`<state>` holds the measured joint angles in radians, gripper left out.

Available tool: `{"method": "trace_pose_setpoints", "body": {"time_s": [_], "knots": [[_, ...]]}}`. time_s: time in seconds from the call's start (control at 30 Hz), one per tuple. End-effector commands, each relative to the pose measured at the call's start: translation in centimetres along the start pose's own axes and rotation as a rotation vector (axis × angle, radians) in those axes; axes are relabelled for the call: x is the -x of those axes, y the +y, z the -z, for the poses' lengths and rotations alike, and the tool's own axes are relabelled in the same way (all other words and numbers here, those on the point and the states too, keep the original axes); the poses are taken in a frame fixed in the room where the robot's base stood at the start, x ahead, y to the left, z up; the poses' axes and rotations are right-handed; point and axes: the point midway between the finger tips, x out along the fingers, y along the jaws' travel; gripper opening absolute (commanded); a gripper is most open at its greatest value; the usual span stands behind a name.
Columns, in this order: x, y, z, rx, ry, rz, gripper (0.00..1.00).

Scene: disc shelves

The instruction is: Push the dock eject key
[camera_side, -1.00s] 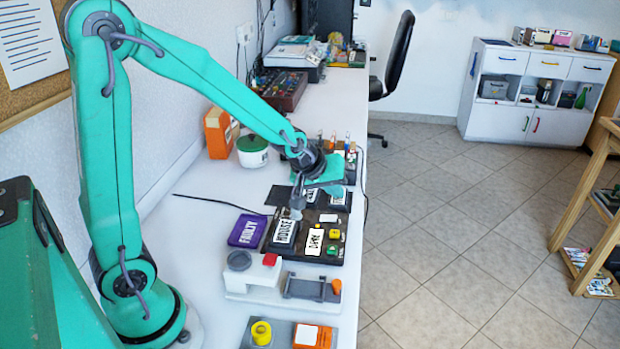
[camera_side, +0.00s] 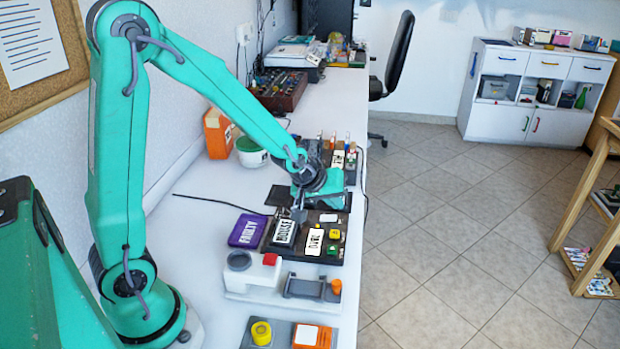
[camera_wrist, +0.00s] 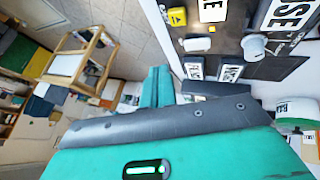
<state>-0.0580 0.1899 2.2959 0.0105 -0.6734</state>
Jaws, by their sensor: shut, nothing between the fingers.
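A yellow key with a dark triangle mark (camera_wrist: 177,17) sits on the dark dock board near the top of the wrist view. In the side view the yellow key (camera_side: 334,234) is at the board's right side, above a green key (camera_side: 333,250). The dark dock board (camera_side: 268,246) also carries two white-labelled pieces. My gripper (camera_side: 299,214) is shut and empty, pointing down over the back part of the board, behind and left of the yellow key. It looks apart from the key. Its tip height above the board is hard to judge.
A purple FAULTY tray (camera_side: 246,231) lies left of the board. A grey-white device (camera_side: 240,290) with red and orange parts stands in front. A white knob (camera_wrist: 254,46) rises from the board. Dark labelled pieces lie behind. Floor is open to the right.

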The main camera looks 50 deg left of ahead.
Motion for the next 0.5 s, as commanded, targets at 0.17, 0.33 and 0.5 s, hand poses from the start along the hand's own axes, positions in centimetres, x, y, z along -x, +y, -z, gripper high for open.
{"method": "trace_pose_setpoints", "body": {"time_s": [0.17, 0.33, 0.5], "knots": [[-1.6, -0.8, -1.0, 0.0, -0.003, 0.003, 0.0], [-3.0, -1.4, -1.8, 0.0, -0.003, 0.002, 0.0], [-4.0, -1.9, -2.4, 0.0, -0.002, 0.002, 0.0]]}}
